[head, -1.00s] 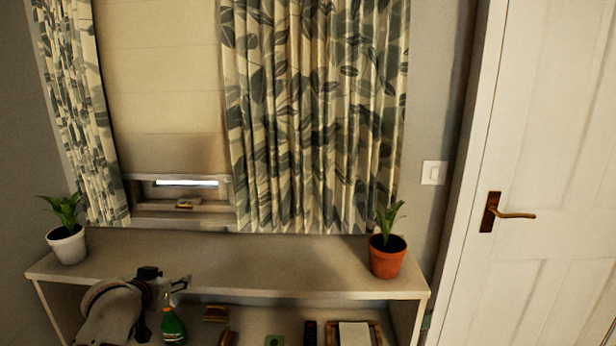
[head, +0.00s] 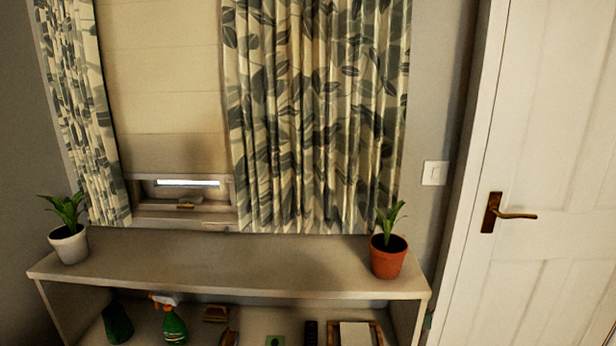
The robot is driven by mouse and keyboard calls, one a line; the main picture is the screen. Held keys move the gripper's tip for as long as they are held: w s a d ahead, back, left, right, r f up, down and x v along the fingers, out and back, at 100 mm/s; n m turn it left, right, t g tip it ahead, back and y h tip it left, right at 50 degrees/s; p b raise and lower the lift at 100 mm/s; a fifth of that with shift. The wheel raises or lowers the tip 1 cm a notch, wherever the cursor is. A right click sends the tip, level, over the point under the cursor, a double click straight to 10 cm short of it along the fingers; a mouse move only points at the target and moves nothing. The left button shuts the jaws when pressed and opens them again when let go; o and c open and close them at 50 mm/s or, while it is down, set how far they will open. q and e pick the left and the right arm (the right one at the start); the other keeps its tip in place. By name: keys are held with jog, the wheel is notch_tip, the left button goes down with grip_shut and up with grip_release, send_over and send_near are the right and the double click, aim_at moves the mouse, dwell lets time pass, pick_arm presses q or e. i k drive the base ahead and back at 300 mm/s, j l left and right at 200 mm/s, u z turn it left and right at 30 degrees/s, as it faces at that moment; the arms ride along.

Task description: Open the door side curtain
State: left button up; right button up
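The door side curtain (head: 318,115) is the right one, cream with grey-green leaves. It hangs in folds and covers the right part of the window, with its left edge near the middle of the window. The other curtain (head: 82,110) is gathered narrow at the window's left side. The white door (head: 555,150) with a brass handle (head: 508,213) stands at the right. Neither of my grippers shows in the head view.
A shelf unit (head: 210,268) stands below the window. On its top are a white potted plant (head: 69,243) at left and a terracotta potted plant (head: 388,256) in front of the curtain's lower right. A green spray bottle (head: 173,325) and several small items sit inside.

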aim_at(235, 13)
jog(key=i+j+z, duration=0.1)
jog(key=j, duration=0.4)
jog(key=i+j+z, duration=0.15)
jog(key=j, duration=0.4)
jog(key=i+j+z, duration=0.1)
jog(key=j, duration=0.4)
jog(key=i+j+z, duration=0.15)
jog(key=j, duration=0.4)
jog(key=j+z, duration=0.15)
jog(key=l+z, duration=0.2)
jog(key=l, duration=0.75)
jog(key=k, duration=0.05)
